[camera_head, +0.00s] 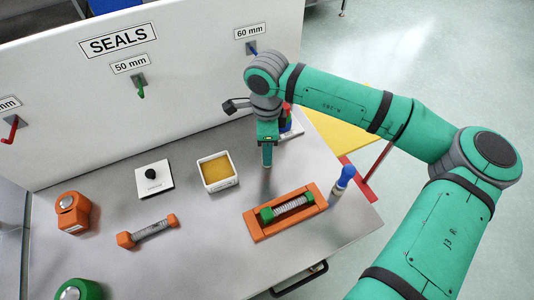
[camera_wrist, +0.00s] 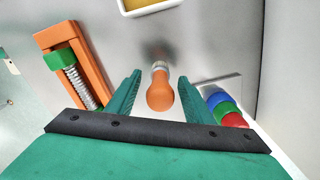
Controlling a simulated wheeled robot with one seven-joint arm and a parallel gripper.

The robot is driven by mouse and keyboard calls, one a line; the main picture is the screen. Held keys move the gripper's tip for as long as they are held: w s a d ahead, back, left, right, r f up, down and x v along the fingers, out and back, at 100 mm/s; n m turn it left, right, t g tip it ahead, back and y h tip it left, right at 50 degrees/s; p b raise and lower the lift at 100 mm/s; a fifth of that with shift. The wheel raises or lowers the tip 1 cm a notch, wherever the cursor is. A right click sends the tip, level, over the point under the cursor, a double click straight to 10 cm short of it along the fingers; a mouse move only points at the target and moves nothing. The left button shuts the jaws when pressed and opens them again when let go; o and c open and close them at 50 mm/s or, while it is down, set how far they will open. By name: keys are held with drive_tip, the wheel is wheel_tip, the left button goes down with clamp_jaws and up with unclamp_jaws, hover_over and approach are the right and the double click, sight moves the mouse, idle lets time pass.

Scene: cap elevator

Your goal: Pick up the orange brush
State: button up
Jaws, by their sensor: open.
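The orange brush (camera_wrist: 160,92) has a rounded orange handle and a pale metal collar. In the wrist view it lies between the two green fingers of my gripper (camera_wrist: 158,78), with a visible gap on each side. My gripper is open and not closed on it. A dark smudge shows past the collar; I cannot tell whether it is bristles or shadow. In the head view my gripper (camera_head: 267,163) points down over the grey bench, and the brush is not distinguishable there, hidden behind the fingers.
An orange tray (camera_head: 253,231) with a green-ended spring part and a blue-topped white item (camera_head: 343,181) are close by. A yellow-filled white tub (camera_head: 232,184) stands left. A blue, green and red stack (camera_wrist: 223,107) is beside the right finger. A labelled panel (camera_head: 190,80) stands behind.

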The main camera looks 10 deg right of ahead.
drive_tip(key=shift+c, duration=0.2)
drive_tip(key=shift+w, duration=0.15)
drive_tip(key=c, duration=1.1)
drive_tip(key=shift+a, duration=0.1)
drive_tip(key=shift+a, duration=0.1)
drive_tip(key=shift+d+r, duration=0.2)
drive_tip(key=shift+r, duration=0.3)
wheel_tip(320, 180, up, 2)
drive_tip(key=shift+r, duration=0.15)
drive_tip(key=s+d+r, duration=0.1)
drive_tip(key=s+r, duration=0.8)
drive_tip(key=s, duration=0.5)
drive_tip(key=shift+d+r, duration=0.15)
drive_tip(key=shift+r, duration=0.2)
